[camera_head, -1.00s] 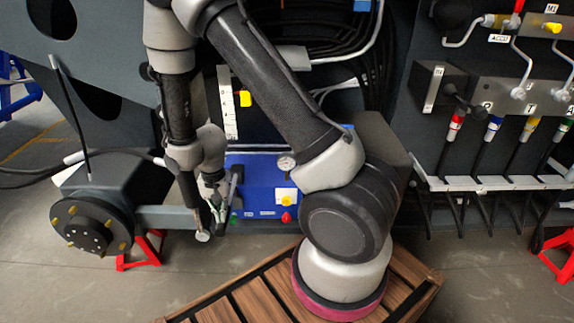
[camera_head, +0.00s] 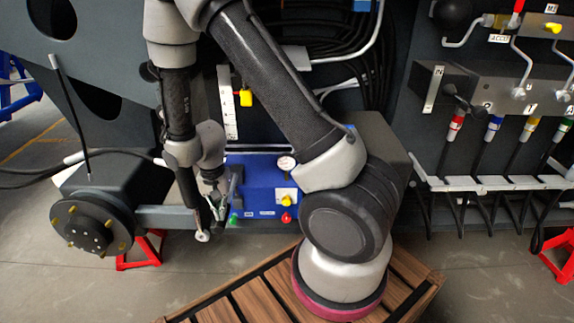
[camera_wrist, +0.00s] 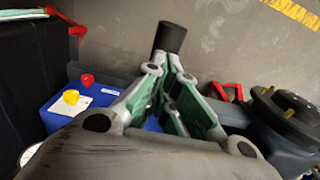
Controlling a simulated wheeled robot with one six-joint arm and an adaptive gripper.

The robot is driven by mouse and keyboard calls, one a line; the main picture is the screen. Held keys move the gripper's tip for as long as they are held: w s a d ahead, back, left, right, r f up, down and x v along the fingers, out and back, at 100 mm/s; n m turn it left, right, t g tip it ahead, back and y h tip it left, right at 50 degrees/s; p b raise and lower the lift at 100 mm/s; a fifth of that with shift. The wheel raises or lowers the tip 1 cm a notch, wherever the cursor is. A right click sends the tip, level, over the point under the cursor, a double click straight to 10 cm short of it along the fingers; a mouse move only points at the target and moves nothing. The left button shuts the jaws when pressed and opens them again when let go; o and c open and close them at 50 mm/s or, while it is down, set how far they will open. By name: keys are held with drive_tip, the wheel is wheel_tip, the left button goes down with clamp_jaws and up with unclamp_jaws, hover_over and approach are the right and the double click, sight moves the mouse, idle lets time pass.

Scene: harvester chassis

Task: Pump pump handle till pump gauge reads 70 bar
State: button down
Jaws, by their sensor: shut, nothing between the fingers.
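The pump is a blue box (camera_head: 262,190) at the middle of the head view, with a small round white-faced gauge (camera_head: 286,163) on top. The gauge needle is too small to read. A dark upright lever (camera_head: 236,178), which looks like the pump handle, stands at the box's left side, partly hidden by my arm. My gripper (camera_head: 217,209) is beside it, low and to the left of the box. In the wrist view my gripper (camera_wrist: 168,75) has its green-padded fingers closing toward the tips, empty. A black cylindrical end (camera_wrist: 170,38) shows just beyond the fingertips; contact cannot be told.
A yellow knob (camera_head: 286,200) and a red knob (camera_head: 286,217) are on the pump's front. A wheel hub (camera_head: 92,227) and red stand (camera_head: 140,250) lie left. A valve panel with hoses (camera_head: 480,130) stands right.

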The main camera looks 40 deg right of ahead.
drive_tip(key=shift+f, duration=5.4)
wheel_tip(320, 180, up, 12)
drive_tip(key=shift+a+r, duration=0.1)
drive_tip(key=shift+s+r, duration=0.1)
drive_tip(key=shift+r, duration=0.1)
drive_tip(key=shift+f, duration=6.3)
wheel_tip(320, 180, up, 12)
drive_tip(key=shift+s+a+r, duration=0.1)
drive_tip(key=shift+r, duration=0.15)
